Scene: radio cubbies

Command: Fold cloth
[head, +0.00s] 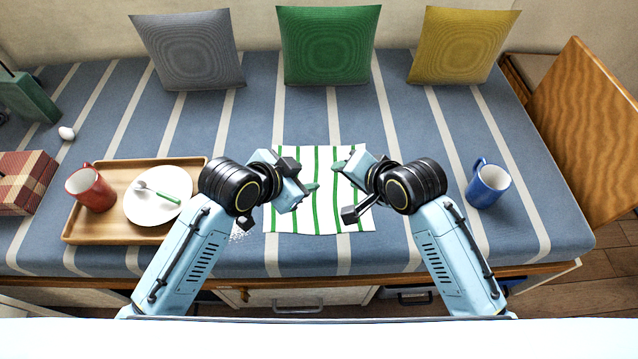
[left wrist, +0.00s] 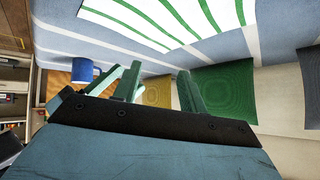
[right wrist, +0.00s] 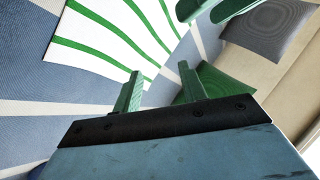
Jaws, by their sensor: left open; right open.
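The cloth (head: 318,210) is white with green stripes and lies flat and spread out on the blue striped cushion. It also shows at the top of the left wrist view (left wrist: 150,18) and in the right wrist view (right wrist: 100,40). My left gripper (head: 312,188) is open over the cloth's left part, its fingers apart in the left wrist view (left wrist: 158,82). My right gripper (head: 340,166) is open over the cloth's upper right part, its fingers apart in the right wrist view (right wrist: 160,85). Nothing shows between either pair of fingers. My arms hide the cloth's side edges in part.
A wooden tray (head: 78,228) with a red mug (head: 90,188) and a white plate (head: 140,210) lies left. A blue mug (head: 487,184) stands right. Grey (head: 190,50), green (head: 327,45) and yellow (head: 460,45) pillows stand at the back. The cushion (head: 420,120) is clear behind my right arm.

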